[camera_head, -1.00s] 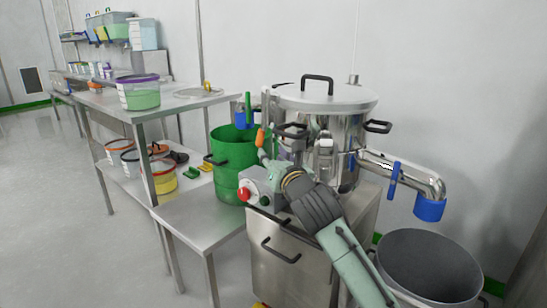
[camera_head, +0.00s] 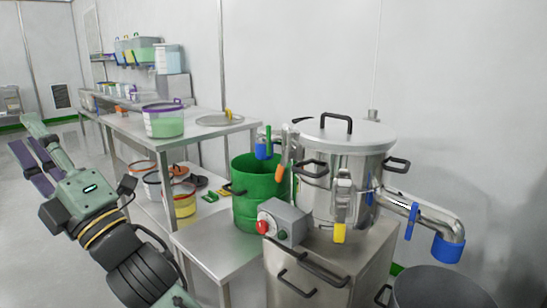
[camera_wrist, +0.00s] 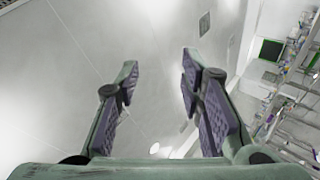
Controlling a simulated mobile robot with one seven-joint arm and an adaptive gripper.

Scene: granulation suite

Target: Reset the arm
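My gripper (camera_head: 30,158) is at the far left of the head view, raised clear of the tables and pointing away to the upper left. In the wrist view its two purple-padded fingers (camera_wrist: 160,75) stand wide apart. Nothing is between them; only pale floor and wall show through the gap. My arm comes up from the bottom edge of the head view, left of the machine. The gripper touches nothing that I can see.
A steel vessel (camera_head: 345,185) with a lidded top and side pipe stands right of a green bucket (camera_head: 258,208) and a control box (camera_head: 285,222). A grey bin (camera_head: 440,290) is at bottom right. A steel table holds a green-filled tub (camera_head: 164,122). Shelving (camera_wrist: 295,90) shows right in the wrist view.

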